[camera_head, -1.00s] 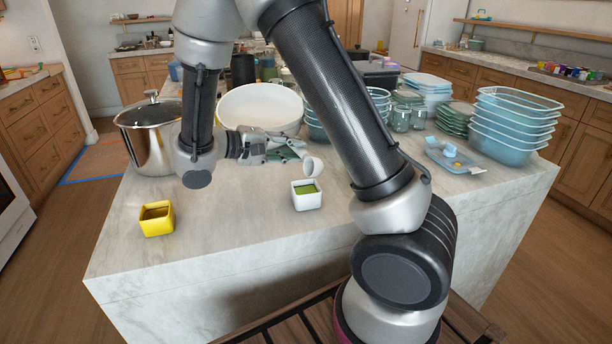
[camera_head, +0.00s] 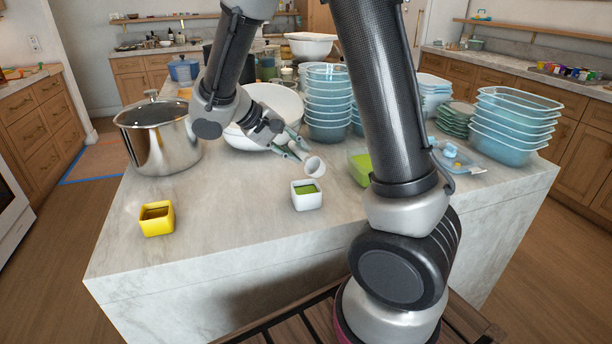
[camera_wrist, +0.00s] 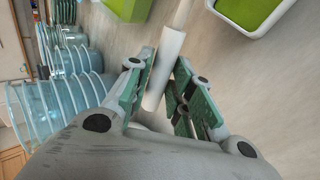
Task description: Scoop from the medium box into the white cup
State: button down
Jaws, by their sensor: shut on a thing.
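My gripper (camera_head: 288,148) is shut on the white handle of a scoop (camera_wrist: 164,68). A round white cup-shaped piece (camera_head: 315,166) shows by the fingertips, tilted, above and behind the white square box; it looks like the scoop's bowl. The white box (camera_head: 307,202) holds green contents and also shows in the wrist view (camera_wrist: 247,28). A yellow box (camera_head: 157,226) with brown contents stands at the front left. A green box (camera_head: 359,166) is partly hidden by my arm. I cannot tell which box is the medium one. No separate white cup is clearly seen.
A steel pot (camera_head: 158,140) stands at the left. A large white bowl (camera_head: 262,108) and stacked blue bowls (camera_head: 327,105) stand behind my gripper. Blue containers (camera_head: 510,130) and a blue tray (camera_head: 470,160) lie to the right. The counter between the yellow and white boxes is clear.

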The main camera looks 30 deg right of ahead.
jog(key=shift+d+r+y, duration=0.2)
jog(key=shift+y, duration=0.7)
jog(key=shift+a+f+y, duration=0.1)
jog(key=shift+y, duration=0.4)
jog(key=y, duration=0.3)
jog(key=shift+d, duration=0.3)
jog(key=shift+a+y, duration=0.15)
jog(key=shift+y, duration=0.25)
jog(key=shift+t+y, duration=0.3)
jog(key=shift+y, duration=1)
